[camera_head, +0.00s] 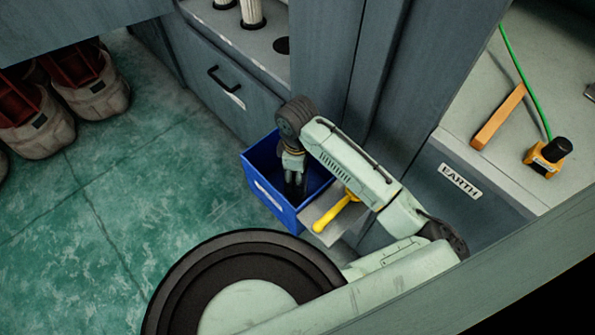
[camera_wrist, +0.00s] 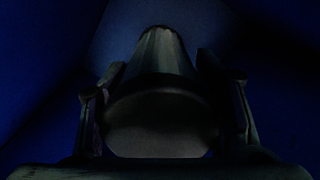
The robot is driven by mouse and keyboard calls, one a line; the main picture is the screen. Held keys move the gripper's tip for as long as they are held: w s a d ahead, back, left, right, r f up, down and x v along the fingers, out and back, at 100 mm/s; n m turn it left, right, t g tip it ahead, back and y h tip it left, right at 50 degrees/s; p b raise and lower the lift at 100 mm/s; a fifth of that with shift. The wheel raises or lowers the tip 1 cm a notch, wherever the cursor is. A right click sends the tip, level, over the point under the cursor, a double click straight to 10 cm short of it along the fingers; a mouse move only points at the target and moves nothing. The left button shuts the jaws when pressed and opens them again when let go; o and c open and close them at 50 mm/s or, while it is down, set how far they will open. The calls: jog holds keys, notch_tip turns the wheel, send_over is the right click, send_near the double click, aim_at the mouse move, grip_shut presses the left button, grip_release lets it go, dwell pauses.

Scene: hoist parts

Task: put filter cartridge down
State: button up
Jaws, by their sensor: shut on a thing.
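My gripper (camera_head: 296,190) points down into the open blue bin (camera_head: 262,191), its fingers below the rim. In the wrist view, my gripper (camera_wrist: 165,105) is shut on the filter cartridge (camera_wrist: 160,60), a dim cylinder between the two fingers. Dark blue bin walls (camera_wrist: 45,70) surround it there. The head view does not clearly show the cartridge inside the bin. The wrist view is too dark to tell whether the cartridge touches the bin floor.
A yellow-handled tool (camera_head: 336,212) lies on a grey plate beside the bin. A drawer cabinet (camera_head: 222,85) stands behind the bin. Green floor (camera_head: 150,170) is open at left.

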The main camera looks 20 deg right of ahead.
jog(key=shift+f, duration=0.3)
jog(key=o, duration=1.6)
jog(key=shift+c, duration=0.2)
notch_tip(320, 180, up, 13)
jog(key=shift+f, duration=0.15)
